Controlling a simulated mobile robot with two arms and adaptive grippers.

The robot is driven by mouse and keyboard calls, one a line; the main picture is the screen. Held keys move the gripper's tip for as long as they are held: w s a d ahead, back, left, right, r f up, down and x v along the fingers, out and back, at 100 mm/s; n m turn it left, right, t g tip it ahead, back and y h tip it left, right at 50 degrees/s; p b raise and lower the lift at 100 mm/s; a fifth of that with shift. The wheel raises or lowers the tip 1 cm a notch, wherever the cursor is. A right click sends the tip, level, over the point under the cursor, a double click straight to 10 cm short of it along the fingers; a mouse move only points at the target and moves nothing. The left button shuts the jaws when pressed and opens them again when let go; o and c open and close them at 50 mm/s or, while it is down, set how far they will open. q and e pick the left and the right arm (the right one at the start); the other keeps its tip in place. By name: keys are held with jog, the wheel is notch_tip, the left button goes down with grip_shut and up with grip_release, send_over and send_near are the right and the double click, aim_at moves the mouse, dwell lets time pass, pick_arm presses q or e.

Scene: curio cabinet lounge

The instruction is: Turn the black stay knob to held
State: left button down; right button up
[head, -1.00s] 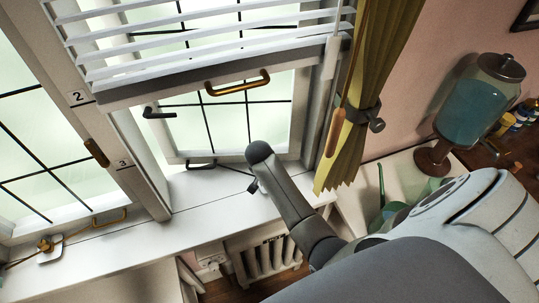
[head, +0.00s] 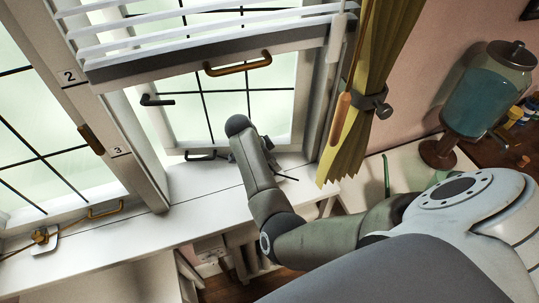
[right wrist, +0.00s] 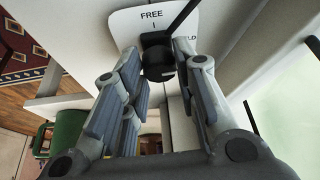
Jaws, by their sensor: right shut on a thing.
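The black stay knob (right wrist: 158,66) sits between the two fingertips of my right gripper (right wrist: 163,70) in the right wrist view, and the gripper is shut on it. Behind it is a white plate (right wrist: 128,22) marked FREE, with a short tick under the word. Only the letters LD of a second word show to the right of the knob. The knob's upper block lies just below the FREE tick; its exact setting is hard to tell. A black rod (right wrist: 181,16) runs up and right from it. In the head view my right arm hides the knob. My left gripper is not in view.
A casement window (head: 222,112) with a black handle (head: 157,101) stands behind the white sill (head: 205,190). Blinds (head: 200,37) hang above. A yellow-green curtain (head: 382,55) and a blue drink dispenser (head: 477,98) are at the right. A brass latch (head: 40,237) lies far left.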

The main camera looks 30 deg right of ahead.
jog(key=shift+m, duration=0.6)
jog(key=o, duration=1)
notch_tip(320, 180, up, 10)
dwell(0.4)
